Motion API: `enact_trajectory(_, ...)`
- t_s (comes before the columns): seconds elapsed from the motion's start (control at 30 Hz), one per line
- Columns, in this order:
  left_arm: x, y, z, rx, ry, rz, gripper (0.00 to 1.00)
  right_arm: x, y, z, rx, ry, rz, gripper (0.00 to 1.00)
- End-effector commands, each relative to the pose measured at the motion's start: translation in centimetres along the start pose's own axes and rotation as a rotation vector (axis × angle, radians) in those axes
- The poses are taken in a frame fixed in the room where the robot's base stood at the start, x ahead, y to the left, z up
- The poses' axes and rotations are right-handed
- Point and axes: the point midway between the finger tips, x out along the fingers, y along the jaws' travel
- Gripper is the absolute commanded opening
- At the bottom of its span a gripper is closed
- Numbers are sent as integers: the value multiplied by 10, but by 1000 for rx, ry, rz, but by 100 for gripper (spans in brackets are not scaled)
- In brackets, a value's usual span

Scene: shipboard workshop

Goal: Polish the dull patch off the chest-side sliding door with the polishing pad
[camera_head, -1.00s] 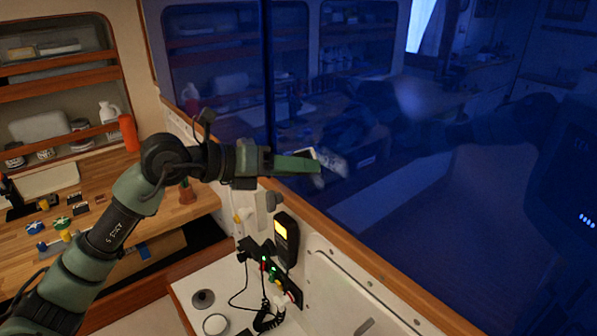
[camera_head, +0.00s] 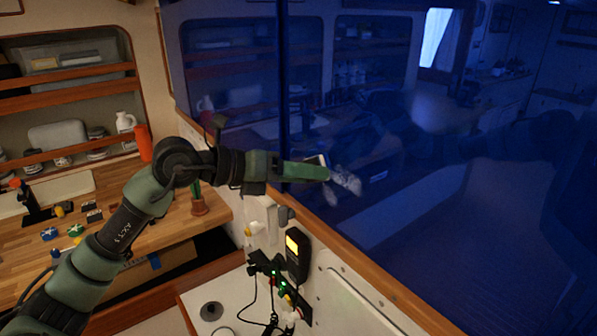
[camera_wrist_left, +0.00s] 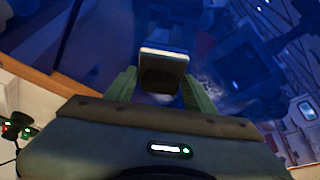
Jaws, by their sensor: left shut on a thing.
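The sliding door is dark blue reflective glass (camera_head: 400,215), with a vertical dark edge left of my gripper. A pale, hazy patch (camera_head: 430,113) shows on the glass to the right, above my gripper. My left gripper (camera_head: 308,170) is shut on the polishing pad (camera_wrist_left: 163,70), a dark block with a white edge between the green fingers in the left wrist view. In the head view only a sliver of the pad shows behind the fingers. The gripper is close to the glass, beside its reflection; I cannot tell if the pad touches. My right gripper is not in view.
A wooden ledge (camera_head: 375,280) runs along the foot of the glass. Below it are a black meter (camera_head: 298,255) with a lit screen and cables.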

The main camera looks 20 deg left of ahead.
Motion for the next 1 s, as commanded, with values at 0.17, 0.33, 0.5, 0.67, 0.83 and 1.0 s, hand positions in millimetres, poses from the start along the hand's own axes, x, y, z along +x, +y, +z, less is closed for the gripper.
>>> enact_trajectory(0.17, 4, -13, -7, 2, 1, -2, 13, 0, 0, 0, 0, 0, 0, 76)
enact_trajectory(0.33, 5, -17, -10, 1, 1, -2, 13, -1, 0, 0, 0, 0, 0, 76)
enact_trajectory(0.5, 7, -28, -16, 3, 1, -3, 13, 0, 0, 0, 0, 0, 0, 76)
enact_trajectory(0.67, 10, -40, -22, 2, 1, -3, 13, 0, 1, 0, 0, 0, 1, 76)
enact_trajectory(0.83, 11, -45, -26, 0, 0, -2, 13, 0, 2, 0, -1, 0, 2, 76)
enact_trajectory(1.0, 13, -52, -30, 2, 1, -4, 13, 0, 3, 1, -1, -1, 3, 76)
